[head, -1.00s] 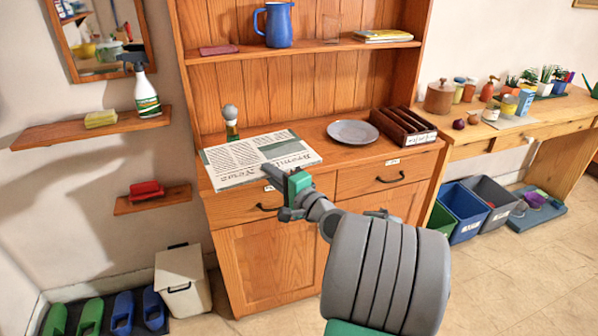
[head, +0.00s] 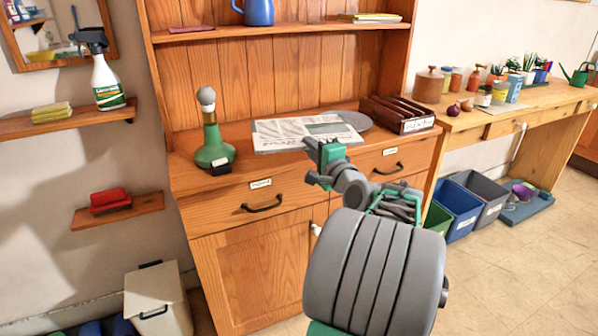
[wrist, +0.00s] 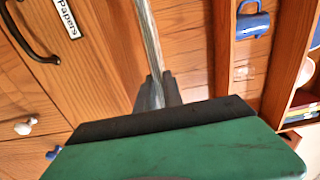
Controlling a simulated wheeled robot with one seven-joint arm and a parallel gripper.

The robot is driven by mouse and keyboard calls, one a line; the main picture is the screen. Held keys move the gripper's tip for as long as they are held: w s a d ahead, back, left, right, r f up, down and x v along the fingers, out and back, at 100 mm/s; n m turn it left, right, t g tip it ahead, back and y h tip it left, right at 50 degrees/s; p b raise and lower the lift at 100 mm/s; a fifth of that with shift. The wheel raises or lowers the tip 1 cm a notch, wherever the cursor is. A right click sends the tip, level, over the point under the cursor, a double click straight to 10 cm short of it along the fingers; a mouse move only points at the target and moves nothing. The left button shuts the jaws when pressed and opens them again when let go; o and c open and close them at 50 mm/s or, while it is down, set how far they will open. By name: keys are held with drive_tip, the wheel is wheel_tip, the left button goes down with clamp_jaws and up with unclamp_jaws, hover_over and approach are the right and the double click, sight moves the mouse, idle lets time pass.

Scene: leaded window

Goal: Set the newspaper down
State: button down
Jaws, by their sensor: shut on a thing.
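The newspaper (head: 290,134) is a flat printed sheet, roughly level, over the dresser's counter (head: 185,178). My gripper (head: 322,156) is shut on its near edge, in front of the dresser. In the wrist view the newspaper (wrist: 150,38) shows edge-on as a thin grey strip between the fingertips (wrist: 155,92). It hides most of the grey plate (head: 357,119). I cannot tell whether the sheet touches the counter or the plate, or hangs just above them.
A blue jug (head: 259,11) is on the shelf above. Bare counter lies between bottle and newspaper.

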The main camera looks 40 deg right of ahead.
drive_tip(key=f, duration=0.2)
drive_tip(key=w+a+f+b, duration=0.1)
drive_tip(key=f, duration=0.1)
drive_tip(key=w+f, duration=0.1)
drive_tip(key=f, duration=0.1)
drive_tip(key=shift+w+a+f, duration=0.2)
drive_tip(key=shift+a+f, duration=0.05)
drive_tip(key=shift+f, duration=0.15)
drive_tip(key=c, duration=1.5)
unclamp_jaws()
